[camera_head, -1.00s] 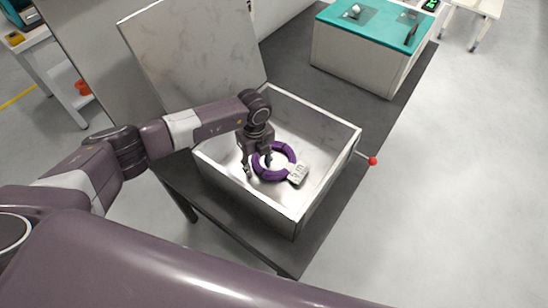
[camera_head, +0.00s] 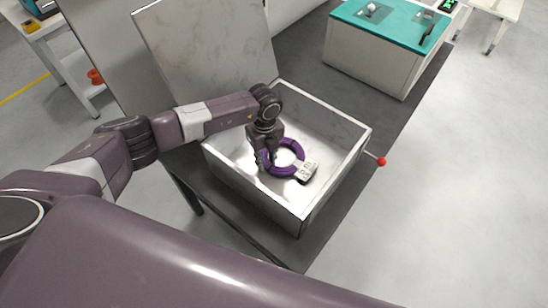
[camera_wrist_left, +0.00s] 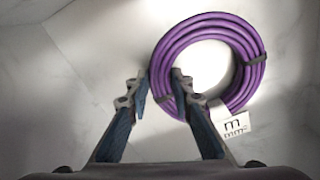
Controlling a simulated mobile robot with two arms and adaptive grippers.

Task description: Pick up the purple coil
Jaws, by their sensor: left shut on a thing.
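The purple coil (camera_head: 297,151) is a ring of cable with dark ties and a white label. It is inside the open white box (camera_head: 335,180); I cannot tell whether it touches the floor of the box. It also shows in the left wrist view (camera_wrist_left: 212,20). My left gripper (camera_head: 266,166) reaches down into the box and is shut on the left side of the coil. In the left wrist view its two fingers (camera_wrist_left: 158,88) stand on either side of the ring's band. My right gripper is not in view.
The box's raised lid (camera_head: 205,50) stands at its back left. The box walls surround the gripper. The box sits on a dark table (camera_head: 300,68). A teal-topped case (camera_head: 385,25) stands at the back right. A red ball (camera_head: 382,162) sticks out from the box's right side.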

